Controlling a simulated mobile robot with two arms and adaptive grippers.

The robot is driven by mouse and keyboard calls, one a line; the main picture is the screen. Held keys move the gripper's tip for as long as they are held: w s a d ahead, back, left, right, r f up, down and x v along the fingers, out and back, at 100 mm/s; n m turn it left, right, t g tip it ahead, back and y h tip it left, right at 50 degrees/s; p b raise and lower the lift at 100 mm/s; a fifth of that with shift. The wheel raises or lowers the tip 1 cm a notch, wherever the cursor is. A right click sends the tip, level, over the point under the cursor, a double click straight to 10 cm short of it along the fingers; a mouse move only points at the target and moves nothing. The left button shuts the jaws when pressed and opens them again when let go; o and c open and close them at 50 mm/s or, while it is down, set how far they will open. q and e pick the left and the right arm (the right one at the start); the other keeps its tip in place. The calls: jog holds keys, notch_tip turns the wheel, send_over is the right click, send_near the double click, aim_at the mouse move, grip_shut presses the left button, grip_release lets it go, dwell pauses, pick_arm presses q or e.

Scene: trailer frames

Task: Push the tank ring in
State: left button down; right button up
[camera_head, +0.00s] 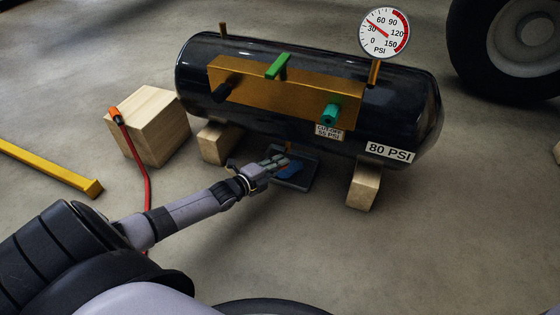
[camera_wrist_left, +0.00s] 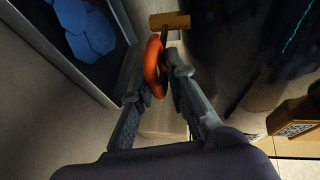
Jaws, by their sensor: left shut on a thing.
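The black tank (camera_head: 300,75) lies on wooden blocks, with a brass manifold on its side. The orange tank ring (camera_wrist_left: 154,66) hangs from a brass fitting (camera_wrist_left: 170,20), which also shows under the tank in the head view (camera_head: 289,146). My left gripper (camera_head: 283,161) reaches under the tank. In the left wrist view my left gripper (camera_wrist_left: 162,84) is shut on the ring, with its fingers on either side. In the head view the gripper hides the ring. My right gripper is in neither view.
A wooden block (camera_head: 150,125) with a red hose (camera_head: 146,175) stands at left. A gauge (camera_head: 384,33) reads low on its dial.

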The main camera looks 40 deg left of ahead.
pick_arm(q)
jog(key=c, duration=2)
grip_release()
jog(key=shift+s+f, duration=0.15)
jog(key=shift+f, duration=0.3)
jog(key=shift+o, duration=1.4)
jog(key=shift+f, duration=0.1)
jog(key=shift+r, duration=0.2)
jog(key=v, duration=1.1)
jog(key=shift+s+r, duration=0.25)
jog(key=shift+s, duration=0.1)
